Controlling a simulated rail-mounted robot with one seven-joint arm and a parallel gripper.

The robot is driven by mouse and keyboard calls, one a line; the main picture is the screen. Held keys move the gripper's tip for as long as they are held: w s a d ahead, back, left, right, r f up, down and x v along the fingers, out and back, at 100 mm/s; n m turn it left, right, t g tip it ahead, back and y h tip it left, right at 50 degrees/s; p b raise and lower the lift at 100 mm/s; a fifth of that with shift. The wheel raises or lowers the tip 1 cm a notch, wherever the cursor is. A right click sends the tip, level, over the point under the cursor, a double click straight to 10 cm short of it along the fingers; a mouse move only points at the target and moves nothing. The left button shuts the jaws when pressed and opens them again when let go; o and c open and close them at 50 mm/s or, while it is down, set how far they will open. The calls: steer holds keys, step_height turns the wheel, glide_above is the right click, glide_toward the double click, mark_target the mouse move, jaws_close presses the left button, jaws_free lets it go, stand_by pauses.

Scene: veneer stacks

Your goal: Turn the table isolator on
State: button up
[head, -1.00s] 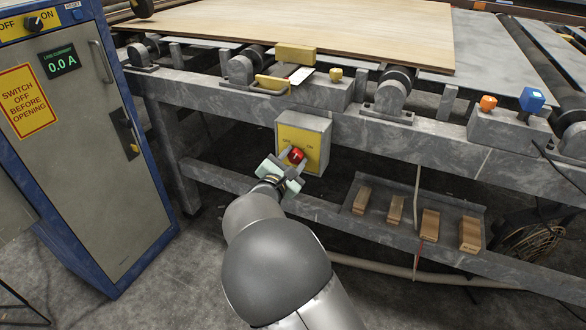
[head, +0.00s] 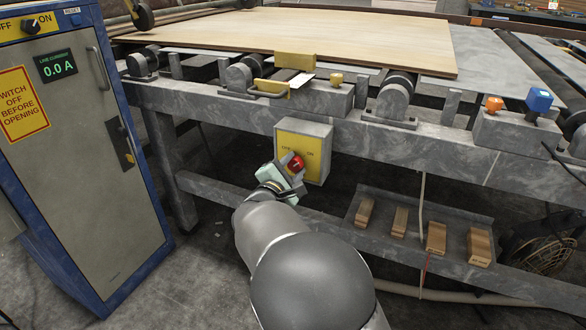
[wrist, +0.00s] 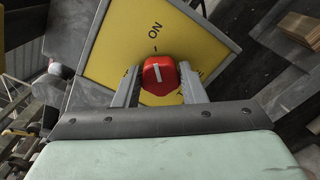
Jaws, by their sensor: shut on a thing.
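The table isolator is a grey box with a yellow face (head: 285,136) on the front rail of the table. Its red knob (head: 296,162) sits between OFF and ON lettering; OFF is partly covered. My gripper (head: 287,166) is shut on the knob, tilted sideways. In the wrist view the two fingers clasp the red knob (wrist: 159,75) from either side. Its white mark roughly lines up with the short dash beside ON on the yellow face (wrist: 118,58). The lettering behind the right finger is mostly hidden.
A blue cabinet with a grey door (head: 95,160) stands at left, its display reading 0.0 A. A tray (head: 350,222) with several wood blocks lies on the lower rail at right. Orange (head: 494,104) and blue (head: 540,98) controls sit on the table's right edge.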

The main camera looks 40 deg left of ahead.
steer(key=o, duration=1)
steer(key=p+v, duration=0.4)
steer(key=v, duration=1.3)
steer(key=shift+s, duration=0.25)
